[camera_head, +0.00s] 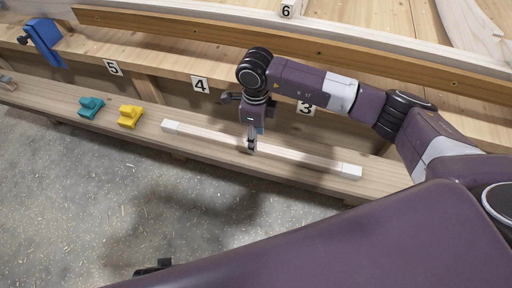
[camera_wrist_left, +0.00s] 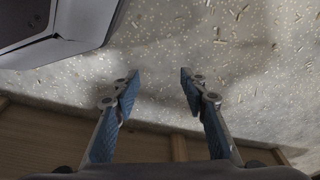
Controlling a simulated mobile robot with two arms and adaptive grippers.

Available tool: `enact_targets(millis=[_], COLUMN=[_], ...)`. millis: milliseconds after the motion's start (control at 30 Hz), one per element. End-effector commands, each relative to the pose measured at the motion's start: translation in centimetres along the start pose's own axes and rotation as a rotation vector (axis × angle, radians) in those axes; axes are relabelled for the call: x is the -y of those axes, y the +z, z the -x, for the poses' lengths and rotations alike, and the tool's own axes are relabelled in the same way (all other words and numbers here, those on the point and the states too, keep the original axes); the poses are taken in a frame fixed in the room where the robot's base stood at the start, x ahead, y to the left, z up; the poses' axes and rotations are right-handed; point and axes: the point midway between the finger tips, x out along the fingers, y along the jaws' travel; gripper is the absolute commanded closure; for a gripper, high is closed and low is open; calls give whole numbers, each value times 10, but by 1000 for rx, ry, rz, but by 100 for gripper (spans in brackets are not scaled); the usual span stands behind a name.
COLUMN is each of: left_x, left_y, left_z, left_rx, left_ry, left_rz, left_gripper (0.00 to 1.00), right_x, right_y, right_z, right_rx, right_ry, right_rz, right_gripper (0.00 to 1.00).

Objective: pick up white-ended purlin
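The white-ended purlin (camera_head: 305,156) is a long pale wooden bar lying along the low plank shelf.
The plank shelf (camera_head: 50,101) also holds a teal clamp (camera_head: 90,107) and a yellow clamp (camera_head: 130,116) left of the purlin. Number tags 5, 4 and 3 mark the bench edge above. The concrete floor (camera_head: 60,190) is open.

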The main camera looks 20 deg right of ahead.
Motion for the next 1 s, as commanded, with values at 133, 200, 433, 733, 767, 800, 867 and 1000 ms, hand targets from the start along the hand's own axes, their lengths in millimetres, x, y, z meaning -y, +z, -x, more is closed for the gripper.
enact_targets(millis=[133,200,433,733,767,800,867,1000], left_x=[1,1,1,2,2,2,2,2], left_y=[-4,-7,-12,-12,-12,-12,-12,-12], left_z=[4,7,16,16,16,16,16,15], left_rx=[-6,-7,-11,-10,-10,-10,-10,-10], left_ry=[-1,-1,-2,-2,-2,-2,-2,-2], left_rz=[1,1,2,2,2,2,2,2], left_gripper=[60,60,60,60,60,60,60,60], right_x=[1,2,2,2,2,2,2,2], right_y=[0,0,1,1,1,1,1,1], right_z=[-19,-30,-48,-48,-48,-48,-48,-48], right_rx=[-1,-1,2,3,3,3,3,3], right_ry=[4,5,2,2,2,2,2,2], right_rz=[-2,-1,1,1,1,1,1,1], right_gripper=[56,56,56,74,77,82,88,100])
